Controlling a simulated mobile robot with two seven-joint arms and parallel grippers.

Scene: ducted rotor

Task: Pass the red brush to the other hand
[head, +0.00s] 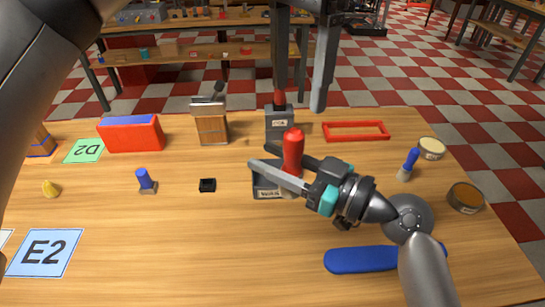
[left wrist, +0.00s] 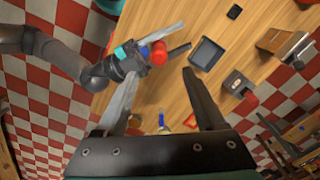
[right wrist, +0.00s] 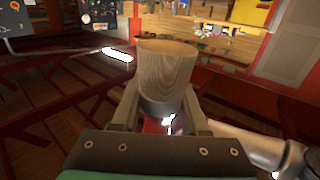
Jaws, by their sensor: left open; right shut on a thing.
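The red brush (head: 293,152) is upright over the table, red handle up and pale bristle end down. My right gripper (head: 276,168) is shut on it; in the right wrist view the pale, wood-coloured end (right wrist: 167,65) fills the space above the jaws. My left gripper (head: 298,100) is open and empty, pointing down from above, beyond the brush in the head view. In the left wrist view the brush's red handle (left wrist: 159,52) shows past the open fingertips (left wrist: 161,73), apart from them. The gripped part is partly hidden by the right fingers.
A grey tray (head: 263,193) lies beneath the brush. A grey block (head: 280,125) and a wooden holder (head: 211,127) stand behind. A blue brush (head: 409,162), tins (head: 466,198) and a blue flat object (head: 360,260) are at right. The front middle of the table is clear.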

